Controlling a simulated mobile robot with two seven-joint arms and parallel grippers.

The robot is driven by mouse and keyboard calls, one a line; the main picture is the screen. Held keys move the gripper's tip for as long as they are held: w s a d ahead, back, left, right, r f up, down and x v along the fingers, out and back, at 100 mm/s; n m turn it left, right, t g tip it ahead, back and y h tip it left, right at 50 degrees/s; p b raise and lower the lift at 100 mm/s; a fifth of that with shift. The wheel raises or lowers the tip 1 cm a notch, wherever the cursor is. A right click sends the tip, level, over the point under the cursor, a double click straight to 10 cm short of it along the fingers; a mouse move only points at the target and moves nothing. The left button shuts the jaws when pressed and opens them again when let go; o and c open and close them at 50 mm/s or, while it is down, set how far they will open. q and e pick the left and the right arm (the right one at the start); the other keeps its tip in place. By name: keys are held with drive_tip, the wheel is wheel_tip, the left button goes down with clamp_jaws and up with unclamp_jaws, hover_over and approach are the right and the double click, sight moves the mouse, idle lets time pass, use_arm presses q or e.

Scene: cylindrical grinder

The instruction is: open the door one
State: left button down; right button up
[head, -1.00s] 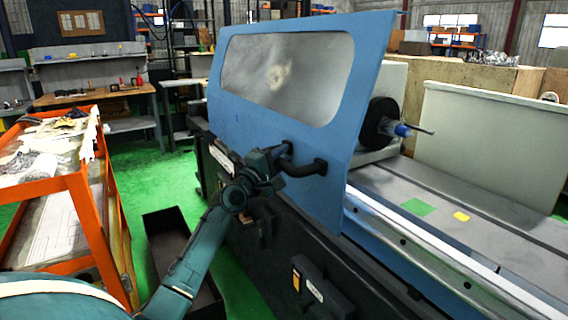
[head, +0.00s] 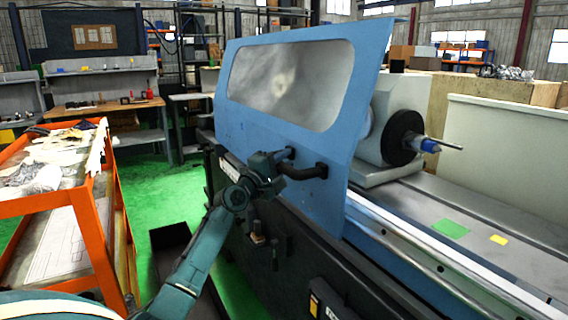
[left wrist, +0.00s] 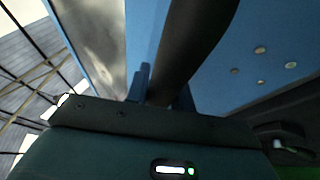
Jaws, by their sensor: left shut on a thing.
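The door (head: 240,117) is a blue sliding panel with a large window on the front of the grinder. Its black bar handle (head: 305,172) sits low near the right edge. My left gripper (head: 284,164) is shut on the handle, reaching it from the left. In the left wrist view the dark handle (left wrist: 195,45) runs up from between the fingers (left wrist: 160,88), with the blue door (left wrist: 265,35) behind it. Right of the door the grinder's interior is exposed, with a black disc (head: 402,138) and a blue-tipped spindle. My right gripper is not in view.
An orange cart (head: 92,220) with papers and cloths stands at the left, near my left arm. A dark open bin (head: 172,245) is on the green floor between cart and machine. The grinder's bed (head: 420,205) stretches to the right.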

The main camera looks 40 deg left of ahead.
use_arm(q)
drive_tip(key=c, duration=1.2)
unclamp_jaws()
drive_tip(key=shift+s, duration=0.1)
drive_tip(key=s+f, duration=0.2)
drive_tip(key=s, duration=1.1)
drive_tip(key=shift+f+b, duration=0.15)
drive_tip(key=shift+b, duration=0.25)
drive_tip(key=shift+w, duration=0.1)
